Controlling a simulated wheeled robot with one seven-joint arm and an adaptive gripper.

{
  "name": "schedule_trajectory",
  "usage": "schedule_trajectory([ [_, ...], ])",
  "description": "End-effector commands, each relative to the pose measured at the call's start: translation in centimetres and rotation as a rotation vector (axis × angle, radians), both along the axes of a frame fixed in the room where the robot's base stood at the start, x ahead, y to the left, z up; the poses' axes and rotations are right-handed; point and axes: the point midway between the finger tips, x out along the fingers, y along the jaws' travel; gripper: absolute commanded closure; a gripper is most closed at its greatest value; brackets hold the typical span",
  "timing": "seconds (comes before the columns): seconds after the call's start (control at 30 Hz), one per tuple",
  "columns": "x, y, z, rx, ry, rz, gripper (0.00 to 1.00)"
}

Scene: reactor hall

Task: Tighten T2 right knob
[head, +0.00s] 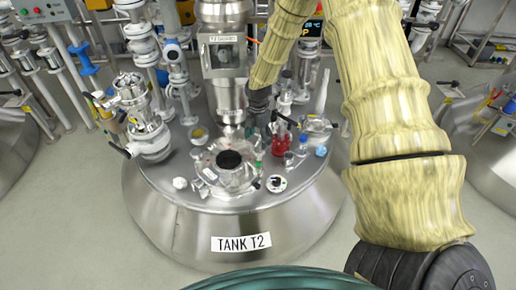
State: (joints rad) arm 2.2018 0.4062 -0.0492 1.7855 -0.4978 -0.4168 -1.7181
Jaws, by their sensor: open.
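The steel tank labelled TANK T2 (240,243) stands in the middle of the head view. On its top is a round hatch (228,178) with a dark centre and small clamp fittings around its rim. I cannot tell for sure which fitting is the right knob; a small dark fitting (257,185) sits at the hatch's right edge. My arm, in a yellowish sleeve, arches from the lower right over the tank. My gripper (257,122) is small and dark at its end, pointing down above the hatch's upper right side. It is open; its fingertips are hard to make out. No contact shows.
A steel column with a box (222,55) rises just left of my gripper. A red fitting (281,142) and several small valves crowd the lid to the right. A white valve assembly (143,125) stands on the left. The grey floor (85,215) at lower left is clear.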

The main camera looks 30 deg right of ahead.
Motion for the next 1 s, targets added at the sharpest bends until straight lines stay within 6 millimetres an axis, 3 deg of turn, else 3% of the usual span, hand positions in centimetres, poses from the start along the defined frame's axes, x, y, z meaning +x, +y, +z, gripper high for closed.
schedule_trajectory([
  [0.2, -0.1, -0.2, -3.3, 0.000, 0.002, -0.002, 0.33],
  [0.43, -0.2, -0.2, -5.7, 0.000, 0.001, -0.002, 0.33],
  [0.9, -0.1, -0.2, -6.7, 0.000, -0.001, -0.003, 0.33],
  [0.93, -0.1, -0.2, -6.7, 0.000, -0.001, -0.003, 0.35],
  [1.0, -0.2, -0.2, -6.7, 0.000, -0.001, -0.003, 0.48],
])
